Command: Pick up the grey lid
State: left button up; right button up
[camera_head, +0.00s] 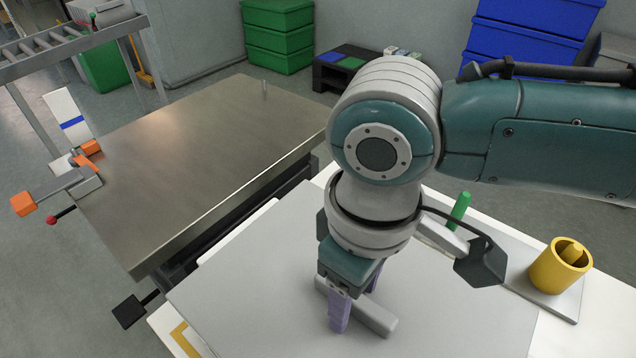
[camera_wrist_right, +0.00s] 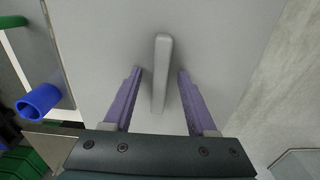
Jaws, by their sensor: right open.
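The grey lid (camera_head: 250,305) is a wide flat plate lying in front of me, with a raised bar handle (camera_head: 377,318) on top. In the right wrist view, the lid (camera_wrist_right: 225,45) fills the middle and its bar handle (camera_wrist_right: 160,75) runs lengthwise between the fingers. My right gripper (camera_head: 355,308) points down at the handle with its purple fingers apart. In the wrist view, the right gripper (camera_wrist_right: 158,72) has one finger on each side of the bar, with a gap on both sides. Part of the handle is hidden by the fingers in the head view. My left gripper is not in view.
A metal table (camera_head: 190,150) stands behind to the left. A yellow cup-shaped part (camera_head: 560,265) and a green peg (camera_head: 461,206) stand to the right of the lid. A blue cylinder (camera_wrist_right: 38,101) shows at the left of the wrist view. Green crates (camera_head: 278,35) are at the back.

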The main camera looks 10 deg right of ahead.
grip_shut()
dwell(1.3)
